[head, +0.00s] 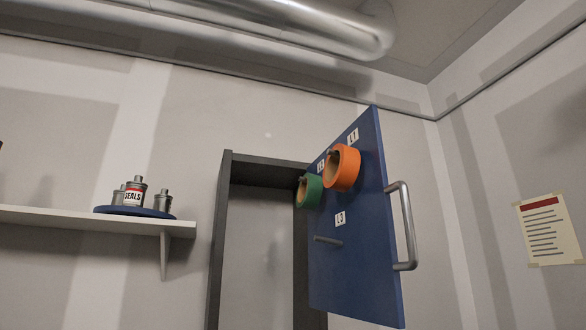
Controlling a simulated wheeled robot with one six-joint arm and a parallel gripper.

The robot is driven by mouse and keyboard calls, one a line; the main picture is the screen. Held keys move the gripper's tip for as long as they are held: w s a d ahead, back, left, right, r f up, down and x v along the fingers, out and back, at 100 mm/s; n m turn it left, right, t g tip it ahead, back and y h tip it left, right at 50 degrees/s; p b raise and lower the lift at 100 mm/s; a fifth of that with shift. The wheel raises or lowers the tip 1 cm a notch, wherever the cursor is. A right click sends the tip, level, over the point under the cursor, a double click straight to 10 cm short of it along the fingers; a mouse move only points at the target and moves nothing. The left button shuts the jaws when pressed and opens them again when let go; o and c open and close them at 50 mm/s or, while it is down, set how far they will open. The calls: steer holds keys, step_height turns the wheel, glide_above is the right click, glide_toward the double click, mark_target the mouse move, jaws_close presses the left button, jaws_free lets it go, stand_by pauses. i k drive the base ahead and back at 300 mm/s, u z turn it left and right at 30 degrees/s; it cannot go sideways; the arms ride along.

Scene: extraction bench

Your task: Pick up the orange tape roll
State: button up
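The orange tape roll (350,168) hangs on a peg near the top of a blue door panel (362,270), under a small white label (353,136). A green tape roll (313,191) hangs on another peg just to its left. A third peg (328,240), lower on the panel, is bare, with a white label (340,219) above it. My gripper is not in view.
The blue door stands open from a dark cabinet frame (217,250), with a metal handle (411,230) at its right edge. A white shelf (60,218) at left carries a blue round tray (105,209) with several canisters (162,201). A silver duct (300,18) runs overhead.

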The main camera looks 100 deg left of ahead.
mark_target(339, 175)
steer(key=u, duration=1.85)
